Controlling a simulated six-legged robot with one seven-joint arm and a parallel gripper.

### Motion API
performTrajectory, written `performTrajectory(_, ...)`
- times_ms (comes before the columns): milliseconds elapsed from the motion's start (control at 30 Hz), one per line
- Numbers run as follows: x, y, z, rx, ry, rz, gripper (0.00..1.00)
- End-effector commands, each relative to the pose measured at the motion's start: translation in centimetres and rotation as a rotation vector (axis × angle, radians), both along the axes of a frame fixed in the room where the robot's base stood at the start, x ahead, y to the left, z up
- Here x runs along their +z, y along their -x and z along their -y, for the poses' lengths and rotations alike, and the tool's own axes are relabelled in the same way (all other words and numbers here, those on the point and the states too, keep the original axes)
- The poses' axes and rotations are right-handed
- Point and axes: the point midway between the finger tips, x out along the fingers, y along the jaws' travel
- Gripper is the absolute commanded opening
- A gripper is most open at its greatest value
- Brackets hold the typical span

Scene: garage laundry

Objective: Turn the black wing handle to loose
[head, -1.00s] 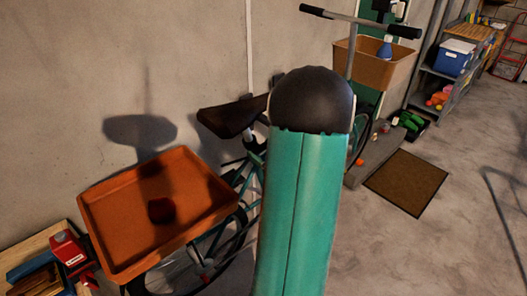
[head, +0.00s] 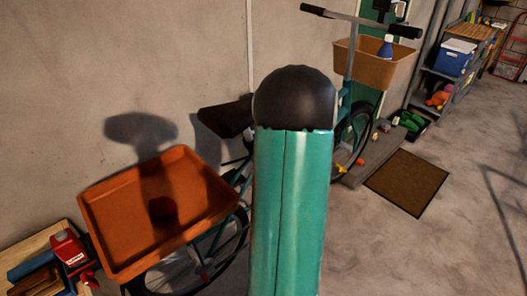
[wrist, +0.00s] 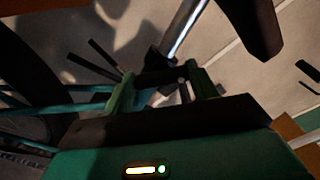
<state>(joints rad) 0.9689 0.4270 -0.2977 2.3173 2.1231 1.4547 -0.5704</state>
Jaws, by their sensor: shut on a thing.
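In the wrist view, my gripper (wrist: 164,80) has its two green fingers around a dark piece at the lower end of the silver seat post. This piece looks like the black wing handle (wrist: 155,72), and my gripper is shut on it. Its exact turn angle is hard to read because the fingers and dark shapes overlap. The bicycle's black saddle (head: 225,117) shows in the head view, and also at the top of the wrist view (wrist: 252,22). In the head view my teal arm hides the gripper, the handle and the middle of the bicycle.
An orange tray (head: 105,245) sits over the bicycle's rear. A tan basket (head: 365,66) is at the handlebar. A red item (head: 70,250) lies at lower left. The wall is close behind the bicycle. Open floor (head: 420,235) lies to the right, with a brown mat (head: 406,183).

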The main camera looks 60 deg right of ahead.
Motion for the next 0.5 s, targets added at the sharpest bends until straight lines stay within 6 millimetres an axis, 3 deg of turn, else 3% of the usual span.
performTrajectory(500,-0.18,-0.02,-0.05,0.001,0.448,-0.102,0.35)
